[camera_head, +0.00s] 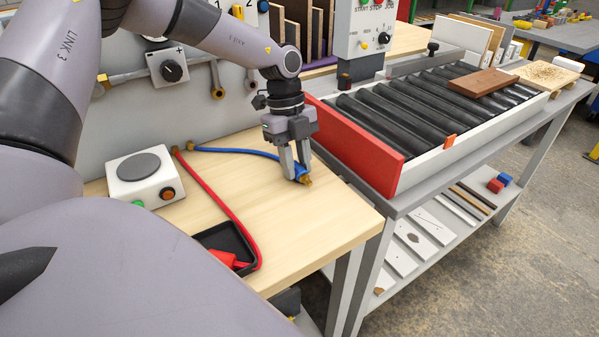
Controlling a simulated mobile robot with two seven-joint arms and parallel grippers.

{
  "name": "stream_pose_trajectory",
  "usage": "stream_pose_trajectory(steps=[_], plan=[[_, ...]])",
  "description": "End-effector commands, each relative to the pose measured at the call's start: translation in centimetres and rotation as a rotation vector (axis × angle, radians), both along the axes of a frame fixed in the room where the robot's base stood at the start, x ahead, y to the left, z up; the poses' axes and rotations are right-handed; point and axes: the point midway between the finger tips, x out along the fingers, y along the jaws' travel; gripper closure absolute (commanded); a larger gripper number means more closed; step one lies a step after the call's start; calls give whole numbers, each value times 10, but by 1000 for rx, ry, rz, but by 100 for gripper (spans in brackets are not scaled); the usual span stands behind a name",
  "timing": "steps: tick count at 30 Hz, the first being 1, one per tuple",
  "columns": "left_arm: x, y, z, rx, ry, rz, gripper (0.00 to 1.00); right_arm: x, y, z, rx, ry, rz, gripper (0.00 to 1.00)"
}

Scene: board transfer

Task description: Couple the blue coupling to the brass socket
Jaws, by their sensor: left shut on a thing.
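My left gripper (297,178) points down over the right part of the wooden bench top and is shut on the blue coupling (301,170). A brass-coloured end shows at the coupling's lower tip, close to the bench top; I cannot tell whether it touches. A blue hose (235,151) runs from the coupling to a brass fitting at the foot of the grey panel. I cannot tell which is the socket. My right gripper is not in view.
A red hose (215,195) crosses the bench to a red coupling (228,259) in a black tray (213,236). A white box with a grey disc (140,170) stands at left. A roller conveyor (430,100) with a red end plate (355,150) stands at right.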

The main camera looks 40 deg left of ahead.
Motion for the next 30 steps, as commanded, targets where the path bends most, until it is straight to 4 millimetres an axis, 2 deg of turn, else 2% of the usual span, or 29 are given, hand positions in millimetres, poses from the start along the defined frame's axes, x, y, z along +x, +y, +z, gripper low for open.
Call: stream_pose_trajectory(steps=[5, 24, 30], plan=[[0, 0, 6, -1, -2, 0, 100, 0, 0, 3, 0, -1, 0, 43], [0, 0, 56, 0, -1, -1, 100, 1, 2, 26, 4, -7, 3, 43], [0, 0, 61, 0, -1, 0, 100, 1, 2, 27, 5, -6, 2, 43]])
